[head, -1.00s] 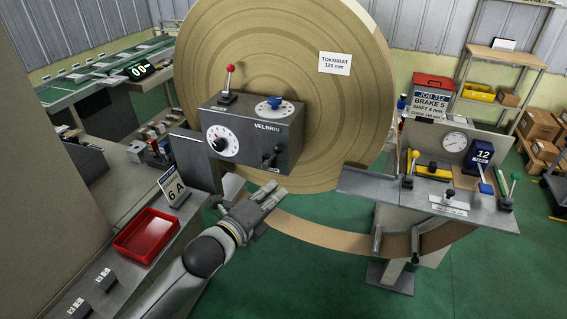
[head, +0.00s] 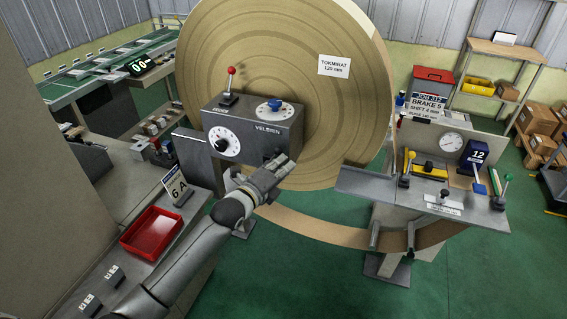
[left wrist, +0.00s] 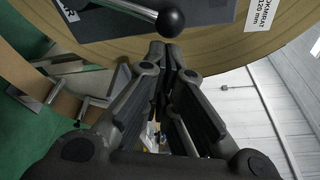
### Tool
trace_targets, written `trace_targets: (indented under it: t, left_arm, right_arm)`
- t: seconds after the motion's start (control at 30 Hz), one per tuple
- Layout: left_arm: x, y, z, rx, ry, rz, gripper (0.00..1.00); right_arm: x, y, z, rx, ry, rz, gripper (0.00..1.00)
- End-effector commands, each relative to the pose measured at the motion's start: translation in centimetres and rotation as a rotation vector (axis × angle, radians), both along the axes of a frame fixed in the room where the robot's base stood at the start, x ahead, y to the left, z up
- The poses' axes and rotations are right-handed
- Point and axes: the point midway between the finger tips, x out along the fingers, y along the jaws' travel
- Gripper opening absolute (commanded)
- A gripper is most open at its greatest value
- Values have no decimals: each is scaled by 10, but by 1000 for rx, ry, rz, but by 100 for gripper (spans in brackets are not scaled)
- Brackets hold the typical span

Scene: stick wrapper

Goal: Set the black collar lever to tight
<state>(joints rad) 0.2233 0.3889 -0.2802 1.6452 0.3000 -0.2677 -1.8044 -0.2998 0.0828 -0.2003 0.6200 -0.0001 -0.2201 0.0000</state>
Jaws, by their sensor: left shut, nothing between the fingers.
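The black collar lever, with a black ball knob (left wrist: 170,21) on a metal stem, shows at the top of the left wrist view. It belongs to the front of the grey VELBRIN box (head: 249,118); in the head view my left gripper (head: 285,162) mostly hides it. The left gripper is shut and empty, at the box's lower right front. In the left wrist view its closed fingertips (left wrist: 165,52) lie just below the ball; I cannot tell whether they touch. The lever's setting marks are hidden. My right gripper is not in view.
The box also carries a red-knobbed lever (head: 231,80), a blue knob (head: 275,105) and a white dial (head: 224,141). A large tan roll (head: 340,110) stands behind. A red tray (head: 152,233) lies at left, and a lever panel (head: 455,205) stands at right.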

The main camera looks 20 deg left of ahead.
Motion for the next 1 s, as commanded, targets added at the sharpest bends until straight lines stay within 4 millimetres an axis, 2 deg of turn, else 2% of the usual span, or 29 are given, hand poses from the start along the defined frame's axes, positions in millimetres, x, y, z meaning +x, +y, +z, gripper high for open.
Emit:
trace_targets:
  t: [1.0]
  left_arm:
    - [0,7,8,-123,2,-1,0]
  right_arm:
    - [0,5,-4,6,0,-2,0]
